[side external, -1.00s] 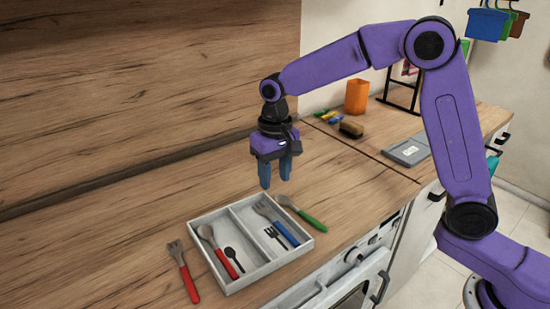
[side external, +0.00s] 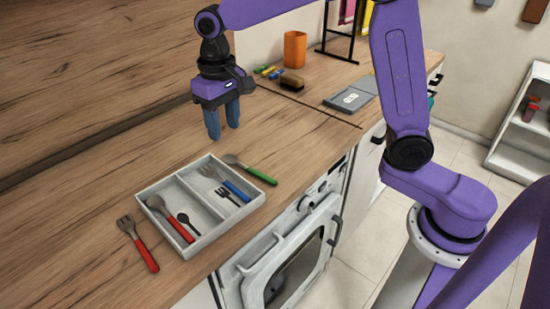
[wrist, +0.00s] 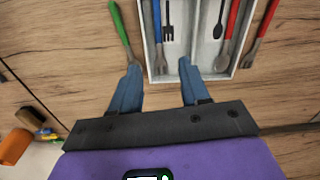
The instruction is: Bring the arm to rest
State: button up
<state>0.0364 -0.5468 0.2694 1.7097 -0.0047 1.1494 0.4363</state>
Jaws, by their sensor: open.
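My gripper (side external: 222,132) is open and empty, fingers pointing down, above the counter behind the cutlery tray (side external: 225,226). The grey tray has two compartments. A red-handled fork (side external: 138,243) lies outside on the left, a green-handled spoon (side external: 250,169) outside on the right.
An orange cup (side external: 295,49), a brown brush (side external: 291,83), small coloured items (side external: 268,71) and a grey flat box (side external: 350,97) stand farther back on the counter. An oven (side external: 290,260) is below the front edge. The counter behind the tray is clear.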

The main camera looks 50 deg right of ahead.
jog(key=s+d+f+n, duration=0.1)
jog(key=s+d+n, duration=0.3)
jog(key=s, duration=0.5)
jog(key=s+d+f+n, duration=0.1)
jog(key=s+d+n, duration=0.3)
jog(key=s, duration=0.6)
jog(key=s+d+f+n, duration=0.2)
jog(key=s+d+n, duration=0.1)
jog(key=s, duration=0.6)
jog(key=shift+s+d+n, duration=0.4)
jog(key=shift+d, duration=0.05)
